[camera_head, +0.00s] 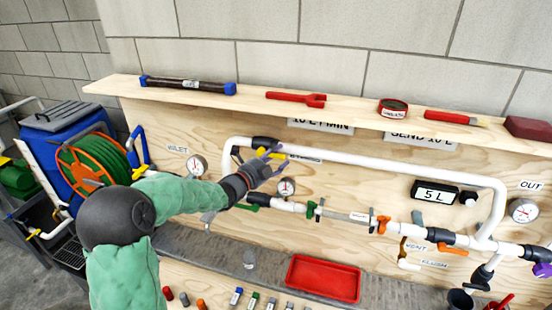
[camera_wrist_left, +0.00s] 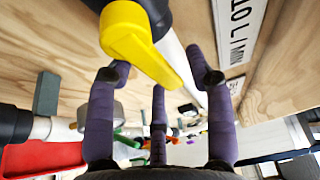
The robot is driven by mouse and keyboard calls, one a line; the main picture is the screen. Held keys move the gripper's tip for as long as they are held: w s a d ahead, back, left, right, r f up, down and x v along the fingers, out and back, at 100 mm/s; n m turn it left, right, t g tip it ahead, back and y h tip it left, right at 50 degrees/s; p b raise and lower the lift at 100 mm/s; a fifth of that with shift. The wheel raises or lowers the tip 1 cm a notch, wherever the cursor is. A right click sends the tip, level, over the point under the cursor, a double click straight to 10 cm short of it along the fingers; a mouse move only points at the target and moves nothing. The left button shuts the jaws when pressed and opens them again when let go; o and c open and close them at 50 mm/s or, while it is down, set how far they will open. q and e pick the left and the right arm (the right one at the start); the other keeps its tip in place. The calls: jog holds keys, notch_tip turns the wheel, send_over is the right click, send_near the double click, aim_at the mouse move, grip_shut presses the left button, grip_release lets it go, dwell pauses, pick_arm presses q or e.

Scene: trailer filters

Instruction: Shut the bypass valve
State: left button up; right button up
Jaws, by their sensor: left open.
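The bypass valve's yellow lever (camera_head: 272,154) sits on the upper white pipe (camera_head: 380,165), just right of a black fitting (camera_head: 265,141). The lever looks roughly in line with the pipe. My left gripper (camera_head: 266,166) is at the lever, its purple fingers open. In the left wrist view the yellow lever (camera_wrist_left: 135,42) is large and close, its free end pointing between the spread fingertips of my left gripper (camera_wrist_left: 160,82). The fingers are not closed on it; I cannot tell whether any touches it. My right gripper is out of view.
A lower pipe run with green (camera_head: 311,209) and orange (camera_head: 382,224) handles lies below. A shelf (camera_head: 360,112) with tools runs above. A red tray (camera_head: 323,279) rests on the bench. A hose reel (camera_head: 92,163) stands at the left.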

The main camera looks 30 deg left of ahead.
pick_arm(q)
grip_shut()
jog(key=s+a+f+m+g+y+b, duration=0.1)
jog(key=a+f+m+g+y+b, duration=0.3)
jog(key=m+b, duration=0.5)
jog(key=shift+s+a+f+m+g+y, duration=0.2)
jog(key=shift+a+f+m+g+y, duration=0.45)
jog(key=shift+m, duration=1.65)
jog(key=shift+a+r+t+y, duration=0.2)
jog(key=shift+t+y, duration=0.05)
jog(key=shift+y, duration=0.1)
